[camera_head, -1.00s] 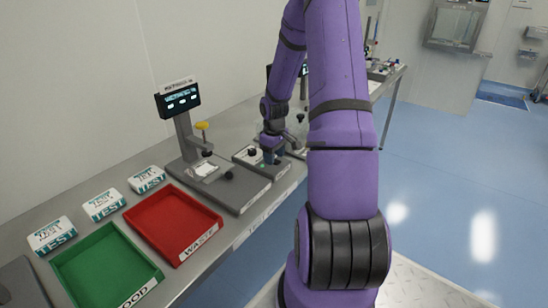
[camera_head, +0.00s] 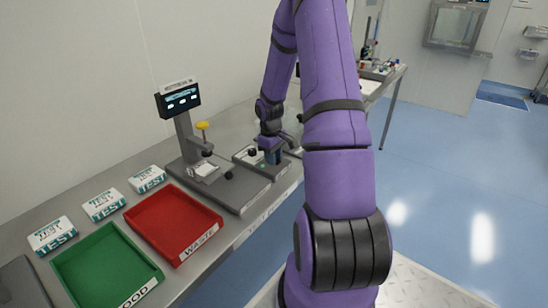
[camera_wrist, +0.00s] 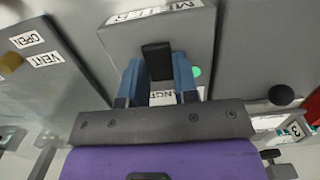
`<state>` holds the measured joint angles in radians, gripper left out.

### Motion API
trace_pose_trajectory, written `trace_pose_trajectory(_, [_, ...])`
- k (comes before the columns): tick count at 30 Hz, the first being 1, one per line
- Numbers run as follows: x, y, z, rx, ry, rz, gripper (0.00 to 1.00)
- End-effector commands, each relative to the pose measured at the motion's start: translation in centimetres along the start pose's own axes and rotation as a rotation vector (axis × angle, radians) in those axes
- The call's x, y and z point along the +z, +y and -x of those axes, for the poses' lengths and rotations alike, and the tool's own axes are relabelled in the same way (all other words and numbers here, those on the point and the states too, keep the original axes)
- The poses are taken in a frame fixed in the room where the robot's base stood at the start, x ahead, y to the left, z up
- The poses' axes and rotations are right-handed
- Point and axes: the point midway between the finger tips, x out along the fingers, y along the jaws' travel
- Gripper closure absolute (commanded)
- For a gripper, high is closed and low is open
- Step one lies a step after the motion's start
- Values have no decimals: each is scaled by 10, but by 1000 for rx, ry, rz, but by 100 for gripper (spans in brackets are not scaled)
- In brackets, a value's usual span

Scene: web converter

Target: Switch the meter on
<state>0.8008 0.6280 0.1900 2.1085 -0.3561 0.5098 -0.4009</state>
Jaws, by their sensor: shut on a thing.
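The meter is a grey box on the bench, seen beside the test stand in the head view. In the wrist view its grey top (camera_wrist: 195,28) carries an upside-down METER label. A black switch lever (camera_wrist: 157,62) stands up from it, between my blue fingers. My gripper (camera_wrist: 158,80) is shut on this lever; it also shows in the head view (camera_head: 273,157), low over the meter. A green lamp (camera_wrist: 196,71) shows just right of the fingers. A second label is partly hidden behind them. I cannot tell the lever's exact position.
The test stand has a lit display (camera_head: 180,100) and a yellow knob (camera_head: 202,125). A red WASTE tray (camera_head: 215,222), a green GOOD tray (camera_head: 150,268) and several white TEST packs (camera_head: 103,205) lie to the left. A panel with OPEN and VENT labels (camera_wrist: 42,59) is near my gripper.

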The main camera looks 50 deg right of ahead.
Motion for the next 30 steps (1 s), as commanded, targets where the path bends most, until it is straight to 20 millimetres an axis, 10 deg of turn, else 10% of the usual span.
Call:
trace_pose_trajectory(19, [-3, 0, 0, 0, -139, -1, 96])
trace_pose_trajectory(20, [-3, 0, 0, 0, -139, -1, 66])
trace_pose_trajectory(22, [-3, 0, 0, 0, -139, -1, 49])
trace_pose_trajectory(30, [-3, 0, 0, 0, -138, 0, 47])
